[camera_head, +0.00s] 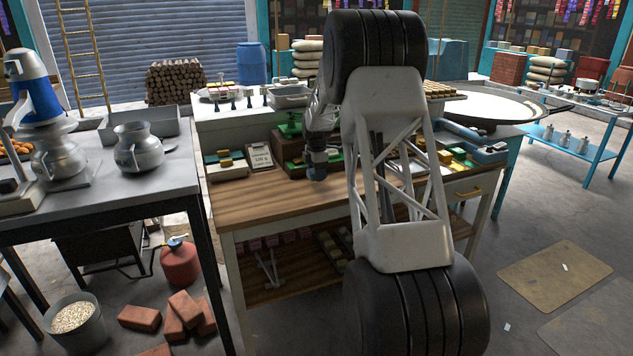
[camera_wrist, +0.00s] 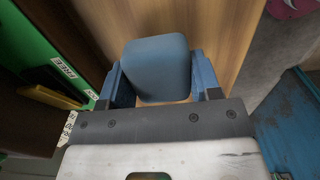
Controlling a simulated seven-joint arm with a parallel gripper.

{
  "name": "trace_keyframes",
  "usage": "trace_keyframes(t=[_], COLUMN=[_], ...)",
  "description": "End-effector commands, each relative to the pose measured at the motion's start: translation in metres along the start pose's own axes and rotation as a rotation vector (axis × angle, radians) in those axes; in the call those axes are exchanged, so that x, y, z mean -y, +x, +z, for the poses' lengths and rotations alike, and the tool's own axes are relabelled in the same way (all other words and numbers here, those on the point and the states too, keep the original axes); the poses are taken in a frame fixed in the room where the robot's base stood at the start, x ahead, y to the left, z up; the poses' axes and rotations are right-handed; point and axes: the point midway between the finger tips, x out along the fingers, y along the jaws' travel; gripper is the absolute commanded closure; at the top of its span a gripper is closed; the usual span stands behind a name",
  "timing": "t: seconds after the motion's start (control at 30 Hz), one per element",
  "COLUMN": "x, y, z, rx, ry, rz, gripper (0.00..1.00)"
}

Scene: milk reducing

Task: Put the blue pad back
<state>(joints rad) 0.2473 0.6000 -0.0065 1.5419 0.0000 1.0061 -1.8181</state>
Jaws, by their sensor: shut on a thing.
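The blue pad (camera_wrist: 157,66) is a rounded blue-grey block in the middle of the wrist view. My gripper (camera_wrist: 158,82) is shut on it, with a blue finger on either side. Brown wood of the counter shows beyond the pad; I cannot tell whether the pad touches it. In the head view my gripper (camera_head: 317,172) is low over the wooden counter (camera_head: 270,205), beside a green-edged tray. The pad is too small there to make out clearly.
A green panel lettered "FREE" (camera_wrist: 62,68) is close on the left in the wrist view. The counter's front strip is clear.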

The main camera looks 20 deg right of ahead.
Motion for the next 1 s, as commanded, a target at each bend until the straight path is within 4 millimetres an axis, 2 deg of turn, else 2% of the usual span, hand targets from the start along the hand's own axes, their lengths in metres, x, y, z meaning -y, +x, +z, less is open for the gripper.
trace_keyframes(t=[0.4,0.9,0.93,1.0], x=[0.000,0.000,0.000,0.000], y=[0.032,0.038,0.038,0.038], z=[0.000,0.000,0.000,0.000], rx=[0.000,0.000,0.000,0.000], ry=[0.000,0.000,0.000,0.000], rz=[0.000,0.000,0.000,0.000], gripper=[0.68,0.68,0.41,0.30])
